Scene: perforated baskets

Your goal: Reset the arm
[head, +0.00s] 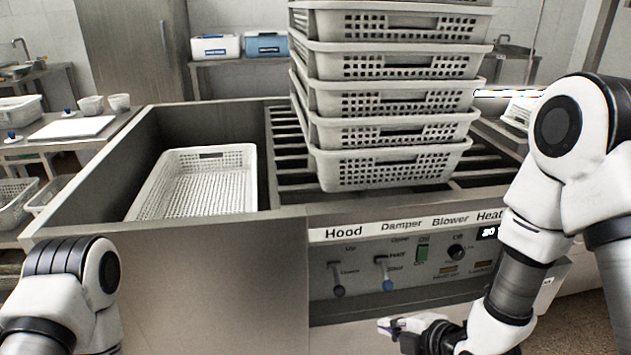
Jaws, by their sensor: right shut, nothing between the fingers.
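My right arm comes in from the right and bends down in front of the metal unit. Its gripper (390,326) is low at the bottom centre-right, below the control panel (405,262). It is shut and empty, and apart from the baskets. My left arm shows only as a joint at the lower left corner; the left gripper is out of view. A tall stack of white perforated baskets (392,168) stands on the slatted right part of the unit. A single empty white basket (205,152) sits in the recessed left compartment.
The steel unit's front edge (170,232) lies between my arms and the baskets. Levers (385,272) stick out from its panel near the right gripper. A side table with a white board (72,128) and bowls stands at left. Blue and white boxes (265,45) are at the back.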

